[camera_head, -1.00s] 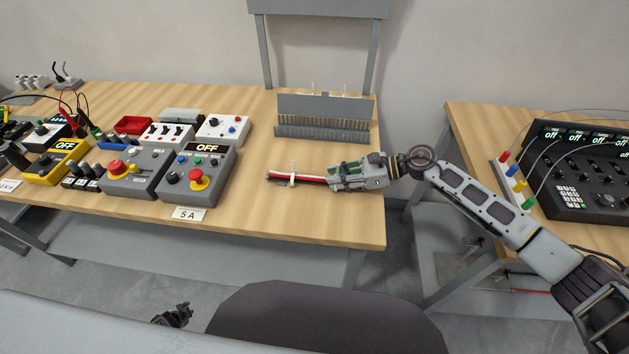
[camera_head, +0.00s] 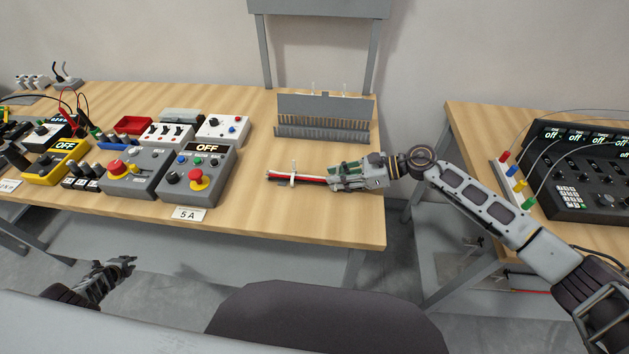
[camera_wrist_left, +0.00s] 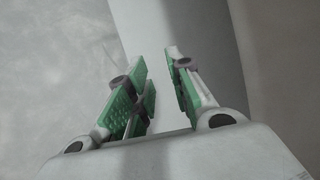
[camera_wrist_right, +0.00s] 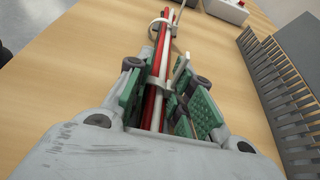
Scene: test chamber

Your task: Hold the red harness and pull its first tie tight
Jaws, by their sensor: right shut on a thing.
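The red harness (camera_head: 312,179) lies along the table (camera_head: 300,222), a bundle of red, white and dark strands. A white tie (camera_head: 293,176) stands around it near its left end; it also shows in the right wrist view (camera_wrist_right: 160,24). My right gripper (camera_head: 334,178) is shut on the harness's right part. In the right wrist view its green pads (camera_wrist_right: 158,100) lie on both sides of the strands, beside another pale tie (camera_wrist_right: 156,82). My left gripper (camera_head: 130,264) is low at the left, below the table's front edge, and away from the harness. Its pads (camera_wrist_left: 160,90) stand apart, with nothing between them.
A grey comb-like rack (camera_head: 322,118) stands behind the harness. A second table with a black console (camera_head: 580,170) is at the right.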

